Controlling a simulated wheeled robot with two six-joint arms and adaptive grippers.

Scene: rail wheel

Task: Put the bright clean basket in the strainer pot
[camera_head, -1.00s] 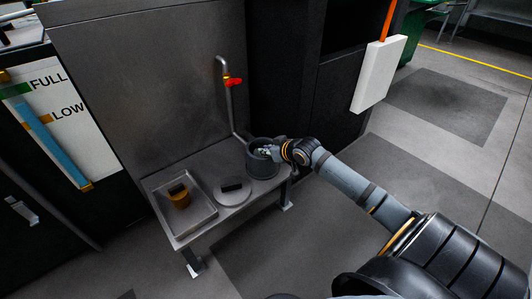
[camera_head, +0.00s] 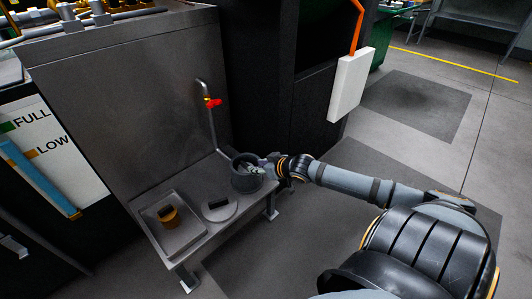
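The strainer pot (camera_head: 244,184), a dark grey round pot, stands open at the right end of the metal bench. My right gripper (camera_head: 262,170) is at the pot's right rim, reaching over its mouth. Something pale and shiny (camera_head: 252,169) shows in the pot's mouth by the fingers; I cannot tell whether it is the bright basket or part of the gripper. The fingers are too small to read as open or shut. A brown-yellow basket (camera_head: 169,219) with a dark handle sits in the shallow tray (camera_head: 188,236). My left gripper is not in view.
A round grey lid (camera_head: 220,213) with a dark handle lies on the bench between tray and pot. A pipe with a red valve handle (camera_head: 213,103) rises behind the pot. A white panel (camera_head: 348,84) hangs on the dark cabinet at the right. Floor in front is clear.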

